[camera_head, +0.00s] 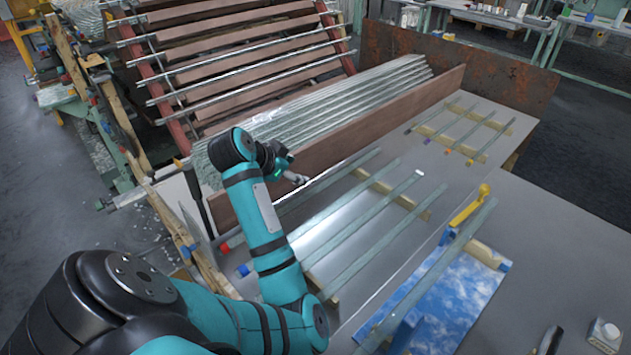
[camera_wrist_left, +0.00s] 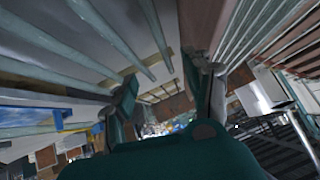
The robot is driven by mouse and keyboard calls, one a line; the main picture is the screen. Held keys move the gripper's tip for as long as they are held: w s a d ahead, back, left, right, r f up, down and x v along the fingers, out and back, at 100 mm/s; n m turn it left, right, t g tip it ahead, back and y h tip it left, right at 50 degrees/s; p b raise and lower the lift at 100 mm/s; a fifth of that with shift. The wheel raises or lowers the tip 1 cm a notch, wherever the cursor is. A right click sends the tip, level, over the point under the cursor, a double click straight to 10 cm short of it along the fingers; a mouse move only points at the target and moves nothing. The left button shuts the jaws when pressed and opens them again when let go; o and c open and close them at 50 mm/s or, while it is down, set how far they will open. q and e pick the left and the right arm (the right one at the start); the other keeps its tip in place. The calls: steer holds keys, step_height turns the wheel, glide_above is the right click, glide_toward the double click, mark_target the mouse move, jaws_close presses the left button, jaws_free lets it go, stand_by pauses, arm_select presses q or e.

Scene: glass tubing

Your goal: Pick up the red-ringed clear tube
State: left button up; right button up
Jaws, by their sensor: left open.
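The clear tube (camera_head: 322,186) with a red ring (camera_head: 224,247) at its near-left end lies slantwise on wooden supports, nearest the brown board. A similar tube with a blue ring (camera_head: 243,269) lies parallel beside it. My left gripper (camera_head: 295,179) is open and empty, close to the red-ringed tube on its board side; I cannot tell its height above the tube. In the left wrist view, the two fingers (camera_wrist_left: 168,92) are apart with nothing between them. Several tubes show there, but no red ring is visible. My right gripper is not in view.
The upright brown board (camera_head: 400,118) runs close behind the gripper, with stacked glass tubing beyond. A white-ended tube (camera_head: 372,222) lies to the right. Shorter tubes (camera_head: 490,140) lie at the back right.

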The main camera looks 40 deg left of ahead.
arm_select(q)
glide_toward(322, 183)
steer(key=x, duration=0.3)
steer(key=shift+w+d, duration=0.1)
steer(key=shift+w, duration=0.35)
steer(key=shift+s+f+x, duration=0.1)
steer(key=shift+x, duration=1.45)
steer(key=shift+s+f+x, duration=0.15)
steer(key=shift+x, duration=1.45)
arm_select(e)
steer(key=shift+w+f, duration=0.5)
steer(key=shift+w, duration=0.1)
arm_select(q)
jaws_close()
